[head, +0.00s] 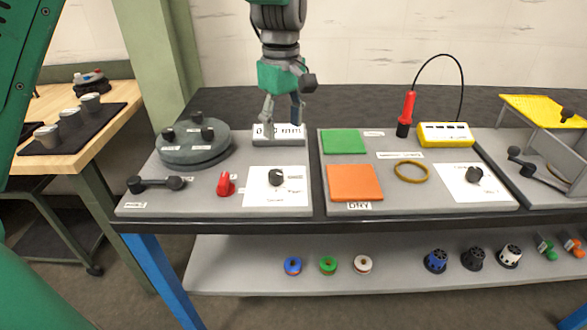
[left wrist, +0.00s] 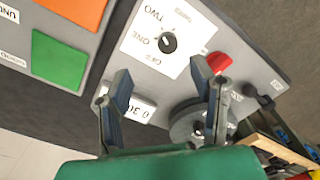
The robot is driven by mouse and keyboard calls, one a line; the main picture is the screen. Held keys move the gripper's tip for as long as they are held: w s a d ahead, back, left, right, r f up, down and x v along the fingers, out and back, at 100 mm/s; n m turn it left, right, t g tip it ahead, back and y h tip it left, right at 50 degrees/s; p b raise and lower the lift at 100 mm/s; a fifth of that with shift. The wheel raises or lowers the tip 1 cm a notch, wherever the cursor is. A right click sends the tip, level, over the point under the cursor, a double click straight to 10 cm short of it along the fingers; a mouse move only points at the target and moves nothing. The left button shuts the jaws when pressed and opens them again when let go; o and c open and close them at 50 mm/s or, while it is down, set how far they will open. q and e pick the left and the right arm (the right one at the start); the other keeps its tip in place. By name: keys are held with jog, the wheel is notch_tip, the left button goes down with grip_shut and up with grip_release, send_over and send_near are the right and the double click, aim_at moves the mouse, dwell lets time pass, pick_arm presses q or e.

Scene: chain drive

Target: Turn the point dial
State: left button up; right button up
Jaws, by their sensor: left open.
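A black dial (head: 276,177) with a pale pointer mark sits on a white plate (head: 262,198) on the left grey board. In the left wrist view the dial (left wrist: 168,42) is near the top, with OFF, ONE and TWO printed around it. A second black dial (head: 474,174) sits on a white plate on the right board. I cannot tell from the print which is the point dial. My left gripper (head: 283,120) is open and empty above the back of the left board, behind and above the near dial. It also shows in the left wrist view (left wrist: 160,82). My right gripper is out of view.
A white block (head: 292,141) with black characters stands below my left gripper. A red part (head: 226,184) is left of the dial, and a dark round disc (head: 193,150) lies behind it. Orange (head: 354,182) and green (head: 344,141) squares lie on the right board.

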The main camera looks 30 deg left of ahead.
pick_arm(q)
send_over(277, 173)
jog(key=a, duration=0.1)
jog(key=f, duration=0.5)
jog(key=shift+s+f+b, duration=0.15)
jog(key=shift+s+b, duration=0.05)
jog(key=shift+b, duration=0.15)
jog(key=f, duration=0.4)
jog(key=shift+w+a, duration=0.2)
jog(key=shift+a, duration=0.2)
jog(key=d+f+b, duration=0.1)
jog(key=d+f, duration=0.1)
jog(key=f, duration=0.1)
jog(key=shift+d, duration=0.2)
jog(key=shift+d+f, duration=0.3)
jog(key=shift+f, duration=0.2)
jog(key=shift+a+f, duration=0.1)
jog(key=shift+a, duration=0.1)
jog(key=shift+a+f, duration=0.2)
jog(key=shift+a, duration=0.8)
jog(key=c, duration=1.1)
jog(key=shift+d, duration=0.35)
jog(key=shift+c, duration=0.2)
jog(key=shift+d+r, duration=0.1)
jog(key=shift+d, duration=0.2)
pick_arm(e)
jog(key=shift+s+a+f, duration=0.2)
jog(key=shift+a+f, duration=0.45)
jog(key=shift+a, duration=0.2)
